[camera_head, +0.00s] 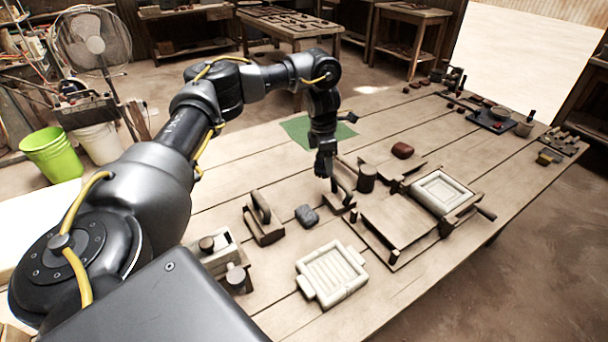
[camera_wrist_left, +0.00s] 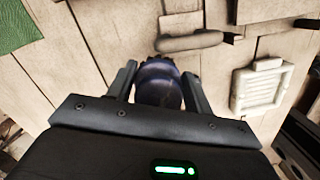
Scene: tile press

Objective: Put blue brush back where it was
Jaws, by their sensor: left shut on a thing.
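My left gripper (camera_head: 326,176) points down over the middle of the table, just beyond a small wooden tool with an upright handle (camera_head: 342,188). In the left wrist view, my left gripper (camera_wrist_left: 160,88) is shut on a dark blue rounded thing (camera_wrist_left: 159,84), which looks like the blue brush. Its lower end is hidden, so I cannot tell whether it touches the table. In the head view the brush is too dark and small to make out. My right gripper is in neither view.
A grey lump (camera_head: 307,216) and a wooden block with a handle (camera_head: 263,219) lie near the gripper. A dark cup (camera_head: 366,178), a white mold (camera_head: 331,274) and the press with its wooden board (camera_head: 400,222) stand around it. A green cloth (camera_head: 296,130) lies behind.

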